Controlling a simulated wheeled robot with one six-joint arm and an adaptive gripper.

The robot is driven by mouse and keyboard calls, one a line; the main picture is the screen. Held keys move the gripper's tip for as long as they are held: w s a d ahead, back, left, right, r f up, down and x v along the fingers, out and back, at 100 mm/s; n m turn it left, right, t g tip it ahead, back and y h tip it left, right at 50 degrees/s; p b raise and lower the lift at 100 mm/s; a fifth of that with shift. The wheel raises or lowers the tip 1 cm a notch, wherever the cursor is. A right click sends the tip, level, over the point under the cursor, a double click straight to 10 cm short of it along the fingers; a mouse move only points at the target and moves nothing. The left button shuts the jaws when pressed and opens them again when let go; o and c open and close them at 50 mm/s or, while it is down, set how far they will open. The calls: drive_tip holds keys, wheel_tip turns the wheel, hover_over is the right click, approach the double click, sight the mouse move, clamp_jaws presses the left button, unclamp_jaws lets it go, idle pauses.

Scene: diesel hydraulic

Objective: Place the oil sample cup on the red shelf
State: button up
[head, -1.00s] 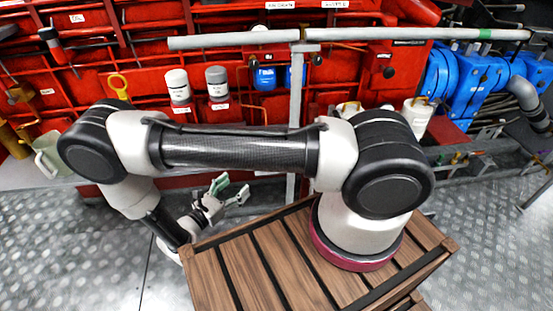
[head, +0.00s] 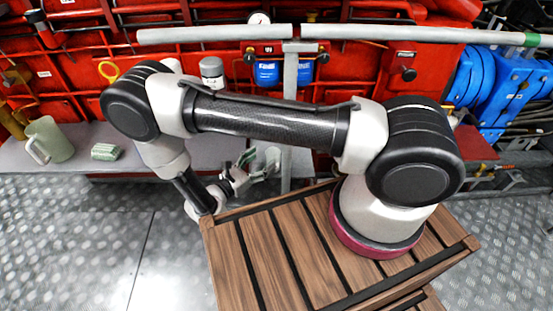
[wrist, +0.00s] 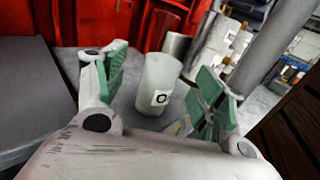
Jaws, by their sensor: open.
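The oil sample cup (wrist: 160,80) is a frosted pale cup with a white label bearing a dark mark. In the wrist view it stands upright on the grey bench between the two green finger pads. My gripper (wrist: 162,92) is open, with a pad on each side of the cup and gaps showing. In the head view my gripper (head: 256,165) is low at the front edge of the bench, partly hiding the pale cup. A red flat surface (head: 473,143) at the right may be the red shelf; I cannot be sure.
The grey bench (head: 80,168) runs along the red machinery. A pale green jug (head: 48,140) and a green block (head: 105,152) stand on its left part. A vertical grey post (head: 290,80) rises behind my gripper. Blue filters (head: 268,74) hang behind.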

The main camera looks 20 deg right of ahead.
drive_tip(key=x, duration=0.5)
drive_tip(key=shift+d+r, duration=0.15)
drive_tip(key=shift+d, duration=0.35)
drive_tip(key=shift+c, duration=0.2)
drive_tip(key=shift+s, duration=0.1)
drive_tip(key=c, duration=1.1)
drive_tip(key=shift+r, duration=0.1)
